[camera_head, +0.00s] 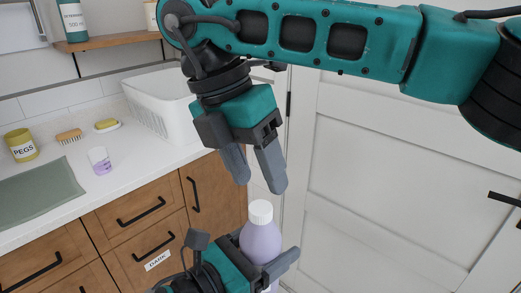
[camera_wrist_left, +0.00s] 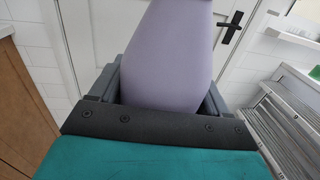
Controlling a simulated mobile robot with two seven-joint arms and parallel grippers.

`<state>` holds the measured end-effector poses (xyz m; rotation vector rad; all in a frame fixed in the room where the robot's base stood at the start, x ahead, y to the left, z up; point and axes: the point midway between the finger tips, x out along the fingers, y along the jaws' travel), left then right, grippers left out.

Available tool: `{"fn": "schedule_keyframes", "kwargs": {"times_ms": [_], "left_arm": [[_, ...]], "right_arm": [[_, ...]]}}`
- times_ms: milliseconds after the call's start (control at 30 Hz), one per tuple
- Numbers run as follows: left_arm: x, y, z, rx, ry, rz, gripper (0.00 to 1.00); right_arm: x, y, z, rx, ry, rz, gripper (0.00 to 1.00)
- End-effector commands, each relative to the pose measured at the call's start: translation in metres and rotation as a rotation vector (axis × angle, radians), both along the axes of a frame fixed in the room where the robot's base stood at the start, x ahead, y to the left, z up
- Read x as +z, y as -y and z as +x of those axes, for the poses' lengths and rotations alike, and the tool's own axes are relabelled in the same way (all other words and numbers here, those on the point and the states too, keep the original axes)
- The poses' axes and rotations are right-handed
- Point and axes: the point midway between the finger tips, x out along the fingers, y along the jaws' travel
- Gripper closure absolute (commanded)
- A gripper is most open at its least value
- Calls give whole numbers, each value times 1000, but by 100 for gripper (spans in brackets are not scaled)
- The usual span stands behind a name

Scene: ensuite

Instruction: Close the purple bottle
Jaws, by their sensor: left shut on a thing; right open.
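The purple bottle (camera_head: 261,241) is upright in my left gripper (camera_head: 272,262), in front of the cabinets. A white ribbed cap (camera_head: 260,211) sits on its top; I cannot tell whether it is screwed tight. In the left wrist view the bottle's pale purple body (camera_wrist_left: 170,60) stands between the fingers of my left gripper (camera_wrist_left: 168,95), and its top is out of frame. My right gripper (camera_head: 260,174) points down just above the cap, open and empty, apart from the bottle.
A counter (camera_head: 130,190) at the left bears a white basket (camera_head: 165,105), a small cup (camera_head: 99,161) with purple contents, a yellow pegs tin (camera_head: 20,145), a brush (camera_head: 69,136) and a green mat (camera_head: 40,192). A white door (camera_head: 390,190) stands behind at the right.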

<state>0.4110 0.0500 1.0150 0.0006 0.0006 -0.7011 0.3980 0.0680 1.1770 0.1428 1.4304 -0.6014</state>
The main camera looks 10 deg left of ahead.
Motion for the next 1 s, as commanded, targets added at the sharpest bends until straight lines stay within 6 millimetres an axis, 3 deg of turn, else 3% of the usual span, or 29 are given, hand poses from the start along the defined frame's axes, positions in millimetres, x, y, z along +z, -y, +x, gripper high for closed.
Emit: {"fn": "schedule_keyframes", "kwargs": {"times_ms": [500,1000], "left_arm": [[1,0,0,-1,3,-1,100],[1,0,0,-1,3,-1,100]], "right_arm": [[6,2,0,951,-263,77,44],[14,4,0,1894,-416,109,44]]}}
